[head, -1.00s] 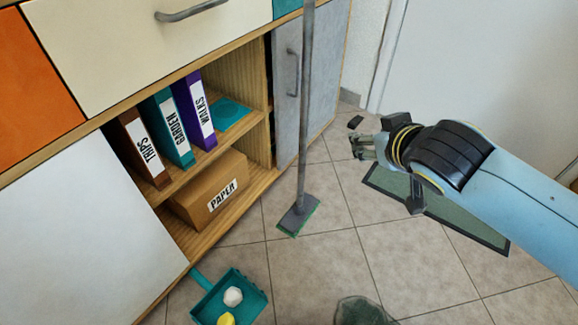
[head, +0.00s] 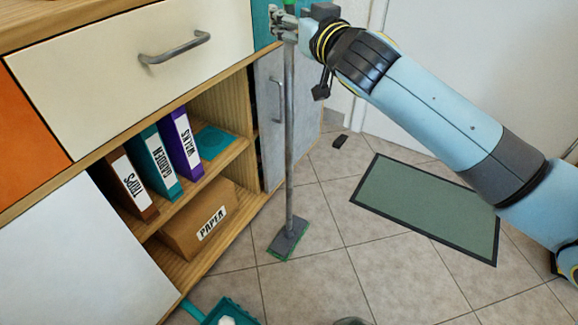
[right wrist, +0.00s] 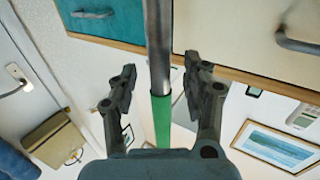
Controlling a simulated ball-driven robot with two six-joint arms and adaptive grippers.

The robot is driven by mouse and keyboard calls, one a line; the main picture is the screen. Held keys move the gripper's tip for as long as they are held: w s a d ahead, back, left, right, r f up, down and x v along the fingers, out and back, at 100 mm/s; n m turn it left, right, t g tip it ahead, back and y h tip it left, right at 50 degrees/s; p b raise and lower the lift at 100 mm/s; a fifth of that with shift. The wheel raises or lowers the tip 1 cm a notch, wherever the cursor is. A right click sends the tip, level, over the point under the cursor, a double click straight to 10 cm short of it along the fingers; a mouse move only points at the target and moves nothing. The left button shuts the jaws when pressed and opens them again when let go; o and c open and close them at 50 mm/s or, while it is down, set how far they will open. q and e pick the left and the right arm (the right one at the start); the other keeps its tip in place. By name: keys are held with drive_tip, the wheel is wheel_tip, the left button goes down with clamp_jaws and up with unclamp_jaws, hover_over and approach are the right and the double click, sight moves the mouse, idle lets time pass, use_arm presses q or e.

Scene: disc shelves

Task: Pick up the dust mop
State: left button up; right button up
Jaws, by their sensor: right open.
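The dust mop stands upright on the tiled floor in front of the cabinet. In the head view its grey pole (head: 290,140) runs down to a flat grey head with a green edge (head: 288,240). Its green grip shows at the top edge, and in the right wrist view (right wrist: 161,120). My right gripper (head: 284,24) is at the upper pole, near the green grip. In the right wrist view my right gripper (right wrist: 160,74) is open, with the pole between its two fingers and a gap on either side. My left gripper is not in view.
The cabinet (head: 110,75) stands close behind the pole, with open shelves holding binders and a paper box (head: 200,220). A teal dustpan (head: 205,313) lies at the bottom edge. A green mat (head: 430,205) and a small dark object (head: 340,141) lie on the floor.

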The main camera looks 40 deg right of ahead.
drive_tip(key=shift+w+d, duration=0.15)
drive_tip(key=shift+w, duration=0.75)
drive_tip(key=shift+c, duration=0.4)
clamp_jaws()
drive_tip(key=shift+r, duration=0.1)
